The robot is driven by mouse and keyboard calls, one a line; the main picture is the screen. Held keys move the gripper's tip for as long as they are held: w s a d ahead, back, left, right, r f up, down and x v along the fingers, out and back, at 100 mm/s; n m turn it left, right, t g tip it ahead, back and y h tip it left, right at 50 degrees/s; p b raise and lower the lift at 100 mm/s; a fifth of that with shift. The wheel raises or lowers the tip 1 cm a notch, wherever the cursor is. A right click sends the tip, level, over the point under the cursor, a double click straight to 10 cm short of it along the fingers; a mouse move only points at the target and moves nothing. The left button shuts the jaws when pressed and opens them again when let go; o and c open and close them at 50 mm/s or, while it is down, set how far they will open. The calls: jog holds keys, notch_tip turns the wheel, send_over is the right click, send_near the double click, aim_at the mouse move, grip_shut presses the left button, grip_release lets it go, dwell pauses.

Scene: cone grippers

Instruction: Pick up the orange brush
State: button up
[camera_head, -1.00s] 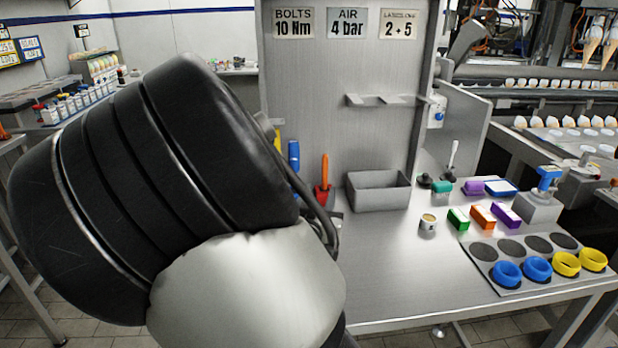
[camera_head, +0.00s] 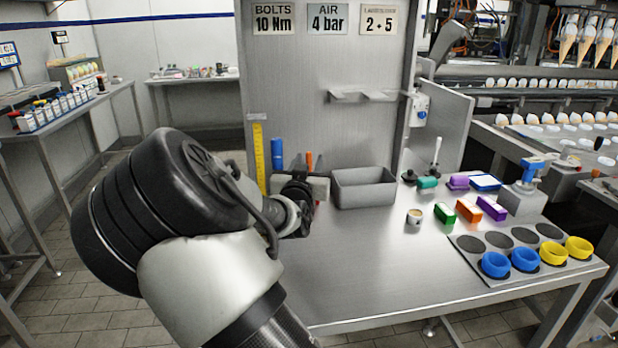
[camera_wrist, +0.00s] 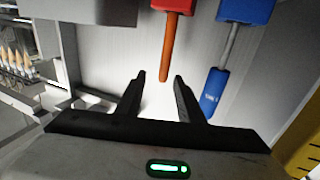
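A slim orange handle rises from a red base; its tip (camera_head: 309,158) shows behind my gripper (camera_head: 308,187) in the head view. In the wrist view the orange handle (camera_wrist: 167,55) points down from the red part (camera_wrist: 172,6), just beyond my fingertips (camera_wrist: 159,78). My gripper is open, with nothing between the fingers. An orange block (camera_head: 468,211) with a pale side lies between a green block (camera_head: 444,213) and a purple block (camera_head: 491,208) on the bench. I cannot tell which orange thing is the brush.
A grey bin (camera_head: 363,188) stands right of my gripper. A small can (camera_head: 414,216) and a tray with blue rings (camera_head: 495,264) are on the bench (camera_head: 370,275). The bench's front middle is clear.

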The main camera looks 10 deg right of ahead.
aim_at(308, 157)
jog(key=x, duration=0.4)
jog(key=shift+w+a+f+b, duration=0.15)
jog(key=shift+w+a+b, duration=0.1)
jog(key=shift+b, duration=0.1)
grip_shut()
